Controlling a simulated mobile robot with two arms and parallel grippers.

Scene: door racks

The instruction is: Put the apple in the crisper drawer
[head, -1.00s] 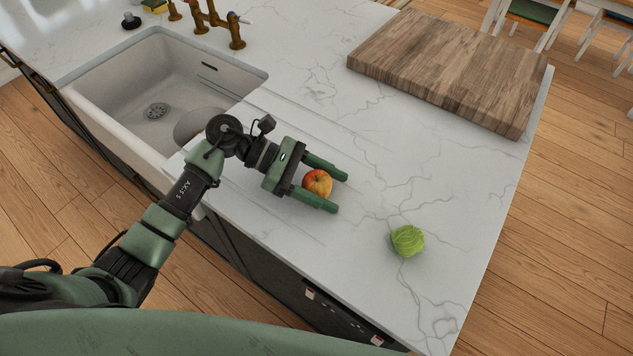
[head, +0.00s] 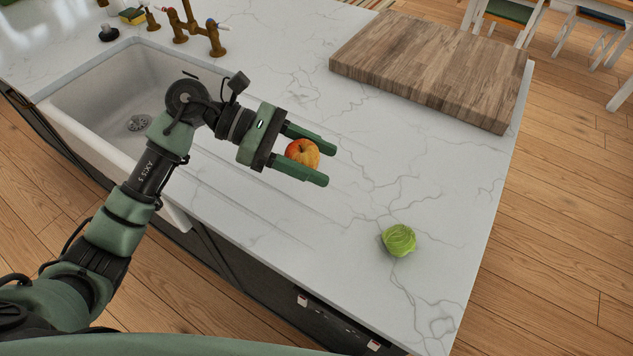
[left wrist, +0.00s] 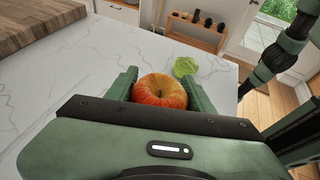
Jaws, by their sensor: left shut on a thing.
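The red and yellow apple (head: 302,154) is between the fingers of my left gripper (head: 311,160), which is shut on it. The gripper holds the apple over the white marble counter, apparently a little above it. In the left wrist view the apple (left wrist: 159,91) sits between the two green fingers, stem side showing. No crisper drawer shows in either view. My right gripper is not in the head view.
A green lettuce (head: 398,240) lies on the counter (head: 330,225), to the right of my gripper. A thick wooden board (head: 430,70) lies at the back right. A white sink (head: 75,105) with a brass faucet (head: 190,28) is at the left.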

